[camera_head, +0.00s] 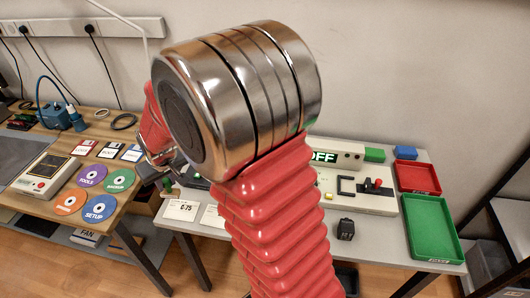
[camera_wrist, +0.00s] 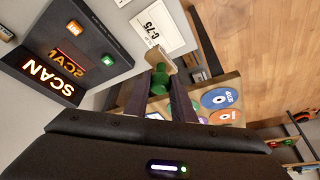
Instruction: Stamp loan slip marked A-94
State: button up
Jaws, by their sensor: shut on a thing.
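My gripper (camera_wrist: 160,88) is shut on a green-handled stamp (camera_wrist: 157,80) with a pale tan block at its far end. In the wrist view the block overlaps the lower edge of the slip marked C-75 (camera_wrist: 158,30); I cannot tell whether they touch. In the head view the C-75 slip (camera_head: 181,210) lies at the front left of the grey table. A second white slip (camera_head: 210,217) lies to its right, partly hidden by my red arm, its mark unreadable. I can read A-94 nowhere.
A dark device showing SCAN (camera_wrist: 45,75) stands beside the slip. A pale device reading OFF (camera_head: 335,154) stands at the back, with a red tray (camera_head: 417,191) and a green tray (camera_head: 433,250) to the right. The wooden table (camera_head: 60,208) at left holds discs and floppies.

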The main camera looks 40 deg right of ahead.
jog(key=s+d, duration=0.3)
jog(key=d, duration=0.7)
jog(key=s+d+m, duration=0.1)
jog(key=s+d, duration=0.3)
jog(key=d, duration=0.7)
jog(key=s+d, duration=0.4)
jog(key=d, duration=0.6)
jog(key=shift+d+f+m+h, duration=0.2)
jog(key=shift+m+h, duration=0.1)
jog(key=shift+f, duration=0.1)
jog(key=shift+f, duration=2.95)
jog(key=shift+s+f, duration=0.1)
jog(key=shift+f, duration=0.45)
jog(key=shift+r, duration=0.1)
notch_tip(320, 180, up, 7)
